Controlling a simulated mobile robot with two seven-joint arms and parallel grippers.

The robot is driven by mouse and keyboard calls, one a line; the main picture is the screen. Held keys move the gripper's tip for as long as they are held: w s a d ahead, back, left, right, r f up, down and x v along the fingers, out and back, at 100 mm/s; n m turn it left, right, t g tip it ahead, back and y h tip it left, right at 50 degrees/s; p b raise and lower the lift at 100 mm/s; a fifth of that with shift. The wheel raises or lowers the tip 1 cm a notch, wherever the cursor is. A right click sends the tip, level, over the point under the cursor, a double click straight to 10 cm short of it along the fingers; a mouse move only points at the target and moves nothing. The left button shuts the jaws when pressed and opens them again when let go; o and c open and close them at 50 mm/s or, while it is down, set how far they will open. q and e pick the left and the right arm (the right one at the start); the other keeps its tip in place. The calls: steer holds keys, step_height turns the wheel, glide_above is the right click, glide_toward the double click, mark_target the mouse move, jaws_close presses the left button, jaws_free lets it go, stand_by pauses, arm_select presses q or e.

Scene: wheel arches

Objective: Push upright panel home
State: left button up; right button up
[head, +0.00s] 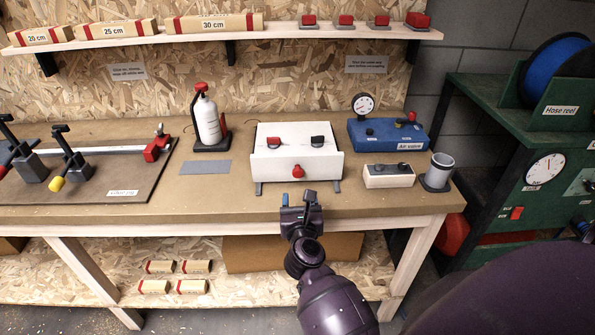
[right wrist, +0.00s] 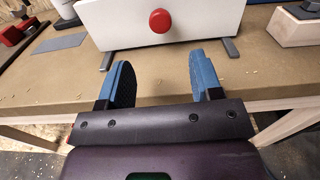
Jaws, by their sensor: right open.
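A white box (head: 297,153) stands on the workbench, its upright front panel (head: 296,170) facing me with a round red knob (head: 298,171) in the middle. Its top carries a red and a black fitting. The panel also shows at the top of the right wrist view (right wrist: 190,25), with the knob (right wrist: 160,20) above the gap between my fingers. My right gripper (head: 300,200) is open and empty at the bench's front edge, short of the panel and apart from it; its blue fingers (right wrist: 160,82) are spread. My left gripper is not in view.
A blue air valve unit (head: 385,136), a small cream block (head: 388,180) and a grey cup (head: 439,170) stand right of the box. A bottle in a stand (head: 209,125) and a grey pad (head: 205,167) lie left. Bench before the box is clear.

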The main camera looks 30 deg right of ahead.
mark_target(298, 175)
steer(key=shift+m, duration=0.3)
steer(key=x, duration=1)
steer(key=shift+w+d+r, duration=0.1)
steer(key=shift+w+d, duration=0.15)
